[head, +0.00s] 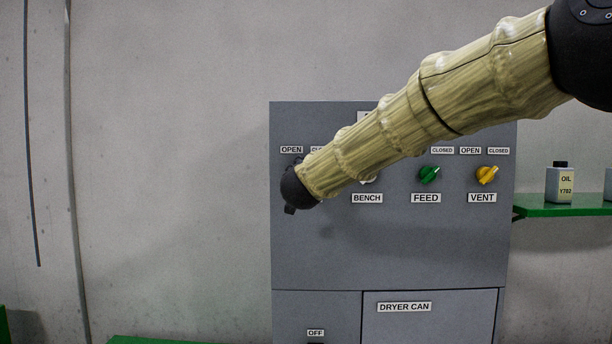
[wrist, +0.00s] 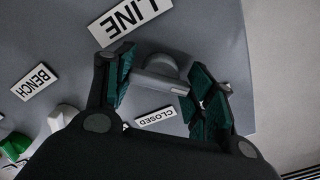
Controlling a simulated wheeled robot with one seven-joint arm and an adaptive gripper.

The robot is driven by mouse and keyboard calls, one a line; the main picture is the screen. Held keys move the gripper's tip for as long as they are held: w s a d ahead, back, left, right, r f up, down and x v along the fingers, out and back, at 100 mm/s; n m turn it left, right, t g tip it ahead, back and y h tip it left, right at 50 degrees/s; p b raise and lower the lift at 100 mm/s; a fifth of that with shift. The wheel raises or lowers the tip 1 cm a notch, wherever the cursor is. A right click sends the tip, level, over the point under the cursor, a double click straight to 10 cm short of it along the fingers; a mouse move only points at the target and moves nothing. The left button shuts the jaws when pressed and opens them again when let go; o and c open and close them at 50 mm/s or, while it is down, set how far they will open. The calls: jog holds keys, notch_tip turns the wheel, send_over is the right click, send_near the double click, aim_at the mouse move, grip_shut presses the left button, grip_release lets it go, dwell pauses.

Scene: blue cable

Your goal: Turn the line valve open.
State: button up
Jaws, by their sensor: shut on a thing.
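The line valve's grey knob (wrist: 162,72) is on the grey panel beside the LINE label (wrist: 130,18) in the wrist view. My gripper (wrist: 163,66) has its two green-padded fingers on either side of this knob and is shut on it. A CLOSED label (wrist: 155,117) shows close to the knob. In the head view my arm hides the line valve, and the dark end of my arm is at the panel's left side, below an OPEN label (head: 291,149). I cannot tell exactly which way the knob points.
The green FEED knob (head: 429,175) and yellow VENT knob (head: 486,175) are to the right on the panel (head: 400,250). The BENCH knob is mostly behind my arm. A green shelf (head: 560,207) with an oil can (head: 560,184) is at the right.

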jog(key=shift+f, duration=0.15)
jog(key=o, duration=1)
jog(key=s, duration=1.2)
jog(key=shift+d, duration=0.2)
